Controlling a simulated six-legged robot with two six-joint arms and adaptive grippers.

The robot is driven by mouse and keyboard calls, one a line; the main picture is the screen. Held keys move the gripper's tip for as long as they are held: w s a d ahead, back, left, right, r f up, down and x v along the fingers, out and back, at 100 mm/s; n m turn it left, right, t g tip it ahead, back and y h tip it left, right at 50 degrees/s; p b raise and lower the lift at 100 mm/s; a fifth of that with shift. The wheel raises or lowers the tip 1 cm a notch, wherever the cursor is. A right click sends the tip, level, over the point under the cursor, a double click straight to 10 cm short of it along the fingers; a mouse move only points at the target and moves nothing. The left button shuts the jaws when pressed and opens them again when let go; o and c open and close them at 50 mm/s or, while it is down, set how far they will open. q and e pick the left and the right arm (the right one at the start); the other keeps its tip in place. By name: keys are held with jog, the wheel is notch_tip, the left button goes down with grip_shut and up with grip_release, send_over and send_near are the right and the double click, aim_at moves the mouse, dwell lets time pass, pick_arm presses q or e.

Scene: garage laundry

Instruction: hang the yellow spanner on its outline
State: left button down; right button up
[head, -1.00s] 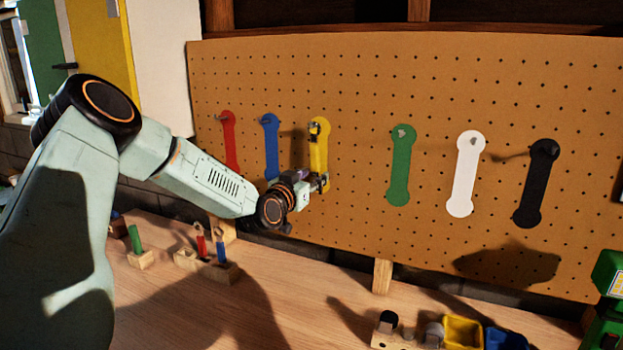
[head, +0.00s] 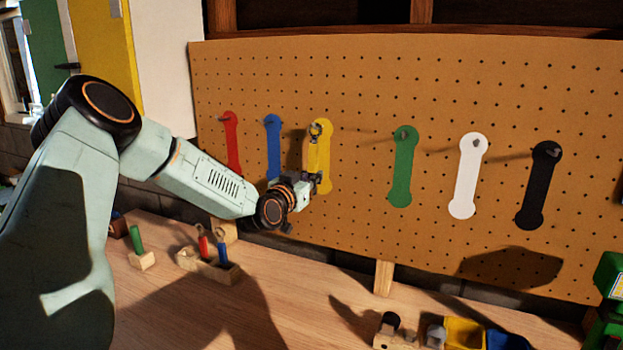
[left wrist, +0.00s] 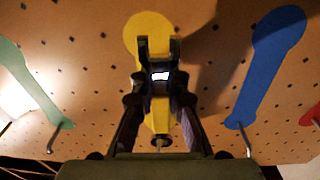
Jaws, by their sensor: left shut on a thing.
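The yellow outline (head: 321,185) is on the pegboard, third from the left, with a metal hook at its upper end. My left gripper (head: 319,183) is shut on the spanner at the outline's lower part. In the left wrist view the gripper (left wrist: 159,75) covers most of the spanner, and the yellow outline (left wrist: 147,28) lies behind. My right gripper is out of view.
Red (head: 231,150), blue (head: 273,145), green (head: 403,170), white (head: 466,180) and black outlines (head: 538,190) have protruding hooks. Wooden holders with green (head: 136,239), red (head: 203,246) and blue tools (head: 223,253) stand on the bench. A yellow bin (head: 464,333) is at the front.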

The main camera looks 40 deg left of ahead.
pick_arm(q)
jog(key=shift+d+f, duration=0.2)
jog(key=shift+f, duration=0.05)
jog(key=c, duration=1.5)
grip_release()
jog(key=shift+a, duration=0.1)
jog(key=shift+o, duration=1.1)
jog(key=shift+w, duration=0.1)
jog(key=shift+r, duration=0.15)
